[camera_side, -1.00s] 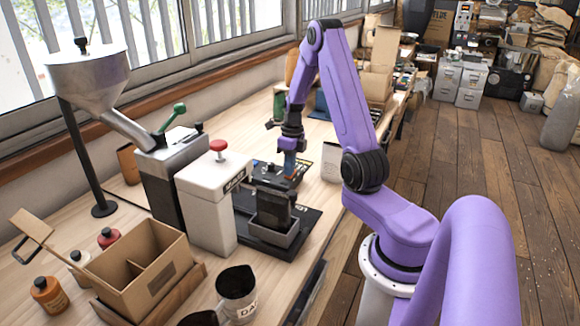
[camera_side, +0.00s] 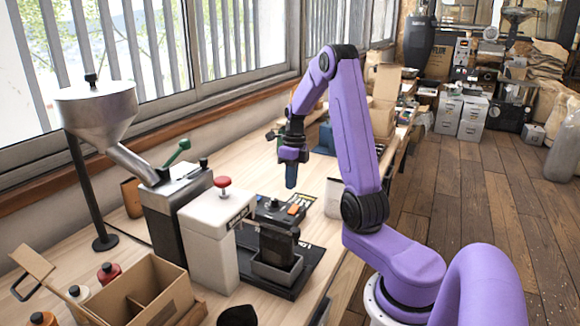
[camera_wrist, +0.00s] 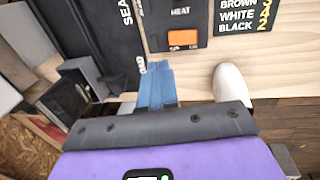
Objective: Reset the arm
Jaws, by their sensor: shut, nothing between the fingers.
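My gripper (camera_side: 291,182) hangs in the air above the work table in the side view, with its narrow blue fingers pointing down. The fingers are together and empty. They are above and slightly behind the black control box (camera_side: 268,212), with a visible gap to it. In the wrist view the blue fingers (camera_wrist: 155,72) lie side by side, with the box's orange HEAT switch (camera_wrist: 183,38) beyond them. My upper arm is raised and the forearm bends down to the left.
A white unit with a red knob (camera_side: 216,232), a metal funnel on a stand (camera_side: 97,110) and a cardboard box (camera_side: 160,285) stand left and in front. A small grey tray (camera_side: 277,272) sits near the control box. A white rounded thing (camera_wrist: 231,83) is right of the fingers.

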